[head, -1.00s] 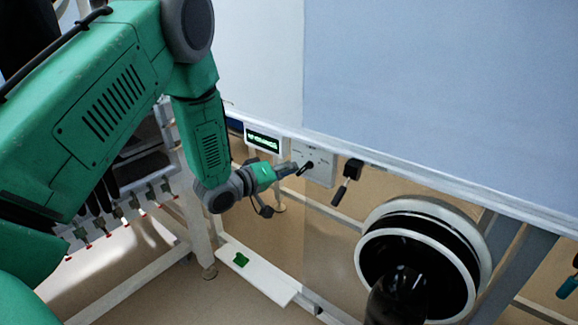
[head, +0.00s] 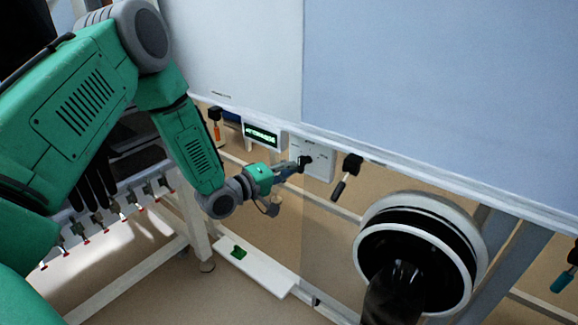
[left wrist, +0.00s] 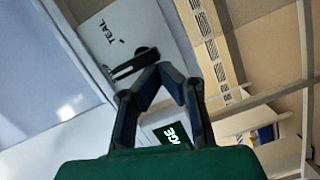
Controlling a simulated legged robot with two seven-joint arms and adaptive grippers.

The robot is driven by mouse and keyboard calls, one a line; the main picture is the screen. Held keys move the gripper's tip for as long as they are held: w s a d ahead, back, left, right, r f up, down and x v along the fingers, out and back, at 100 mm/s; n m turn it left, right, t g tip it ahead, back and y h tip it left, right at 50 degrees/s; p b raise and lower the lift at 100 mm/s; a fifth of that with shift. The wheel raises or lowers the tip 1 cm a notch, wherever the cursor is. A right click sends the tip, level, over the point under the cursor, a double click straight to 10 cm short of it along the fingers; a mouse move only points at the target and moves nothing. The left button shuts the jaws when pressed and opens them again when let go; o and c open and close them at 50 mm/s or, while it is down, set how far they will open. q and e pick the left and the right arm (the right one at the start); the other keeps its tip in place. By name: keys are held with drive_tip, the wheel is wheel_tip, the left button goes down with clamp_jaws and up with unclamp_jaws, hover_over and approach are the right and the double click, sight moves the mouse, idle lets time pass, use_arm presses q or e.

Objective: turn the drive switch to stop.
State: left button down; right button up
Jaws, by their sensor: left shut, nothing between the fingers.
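The drive switch is a black lever on a white plate (head: 321,164) below the ledge; its black knob (head: 306,160) shows just beyond my left fingertips. In the left wrist view the black lever (left wrist: 136,63) lies slantwise across the pale plate (left wrist: 150,28), beside dark lettering that includes "TEAL". My left gripper (head: 299,165) is shut and empty. Its fingertips (left wrist: 170,69) meet close to the lever's end; I cannot tell whether they touch it. My right gripper is out of view.
A display box (head: 262,133) with green text sits left of the switch. A black-handled clamp (head: 347,177) hangs to its right. A large round port (head: 420,253) is at lower right. A white shelf (head: 262,272) with a green item lies below.

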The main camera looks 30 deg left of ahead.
use_arm(q)
drive_tip(key=shift+d+f+n+t, duration=0.1)
drive_tip(key=shift+d+n+t, duration=0.05)
drive_tip(key=shift+n, duration=0.45)
drive_tip(key=shift+d+f+n+t, duration=0.1)
drive_tip(key=shift+d+n+t, duration=0.05)
drive_tip(key=shift+n, duration=0.45)
drive_tip(key=shift+d, duration=0.1)
drive_tip(key=shift+b, duration=0.35)
